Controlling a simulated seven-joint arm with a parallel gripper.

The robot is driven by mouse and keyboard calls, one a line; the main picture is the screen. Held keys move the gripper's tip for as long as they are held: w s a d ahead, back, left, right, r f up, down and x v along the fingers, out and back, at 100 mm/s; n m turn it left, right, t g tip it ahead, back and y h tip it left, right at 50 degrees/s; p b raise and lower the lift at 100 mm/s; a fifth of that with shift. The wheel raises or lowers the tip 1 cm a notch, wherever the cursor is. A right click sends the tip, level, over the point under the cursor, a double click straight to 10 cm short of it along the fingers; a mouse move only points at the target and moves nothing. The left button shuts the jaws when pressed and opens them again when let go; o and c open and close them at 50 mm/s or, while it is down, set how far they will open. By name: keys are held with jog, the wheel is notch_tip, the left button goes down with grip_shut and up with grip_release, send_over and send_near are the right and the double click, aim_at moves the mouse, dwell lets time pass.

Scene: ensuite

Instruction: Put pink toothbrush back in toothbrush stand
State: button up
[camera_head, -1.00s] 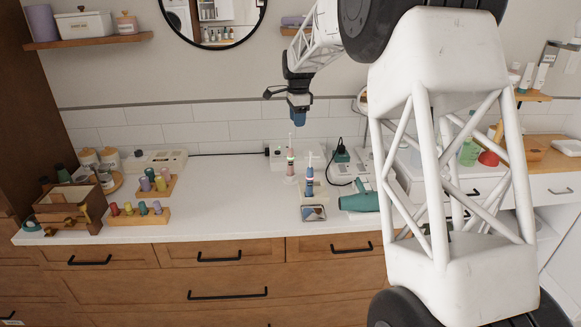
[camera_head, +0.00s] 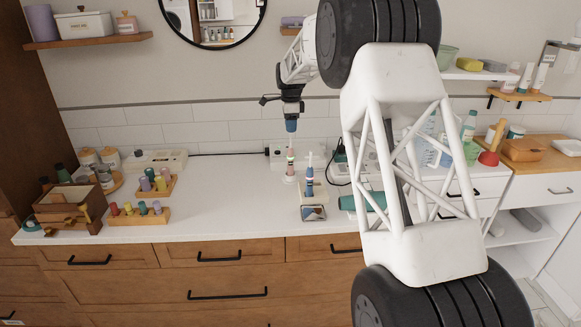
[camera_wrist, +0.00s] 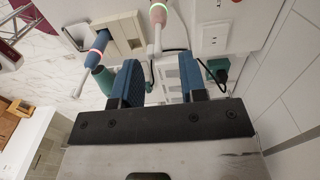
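The pink toothbrush (camera_head: 290,165) stands upright on the white counter, left of the blue toothbrush (camera_head: 309,176). A pale block, probably the toothbrush stand (camera_wrist: 127,27), lies beside the blue toothbrush (camera_wrist: 98,48) in the wrist view. I cannot tell whether the pink toothbrush stands in anything; its foot is not clear. My gripper (camera_head: 291,125) points down directly above the pink toothbrush. In the wrist view, my gripper (camera_wrist: 163,82) is open, with blue fingers apart. The pink toothbrush (camera_wrist: 158,14) has its thin white neck reaching between the fingers, nearer the left one.
A small framed picture (camera_head: 313,213) is in front of the blue toothbrush. A teal hair dryer (camera_head: 365,202) lies right of it. A teal plug with a black cord (camera_wrist: 218,66) is behind. The tiled wall (camera_head: 225,130) is close behind. The counter's left middle (camera_head: 225,190) is clear.

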aim_at(290, 148)
jog(key=shift+f, duration=1)
jog(key=shift+f, duration=0.15)
jog(key=shift+s+a+f, duration=0.1)
jog(key=shift+f, duration=2.35)
grip_shut()
